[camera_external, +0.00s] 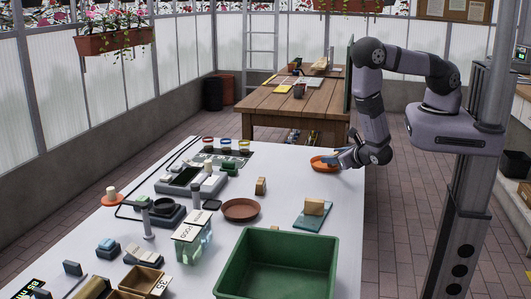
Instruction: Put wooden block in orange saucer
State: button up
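An orange saucer (319,165) lies near the far right edge of the white table. My gripper (335,158) is low at its right side and hides part of it. A bluish shape shows at the fingertips; I cannot tell whether it is part of my gripper or a held thing, or whether the fingers are open. A light wooden block (314,206) rests on a teal pad (311,221) at the right of the table. A smaller brownish block (260,186) stands left of it. A small orange dish (111,201) with a pale cylinder on it is at the left.
A large green bin (277,235) fills the near right. A brown saucer (240,209) lies mid-table. Clear bottles (195,246), a post (148,220) and several small devices crowd the left. Bare table lies between the orange saucer and the teal pad.

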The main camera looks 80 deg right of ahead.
aim_at(334, 154)
jog(key=shift+c, duration=1.1)
jog(key=shift+r, duration=0.15)
jog(key=shift+r+b, duration=0.5)
jog(key=shift+r, duration=4.35)
jog(key=shift+f, duration=0.1)
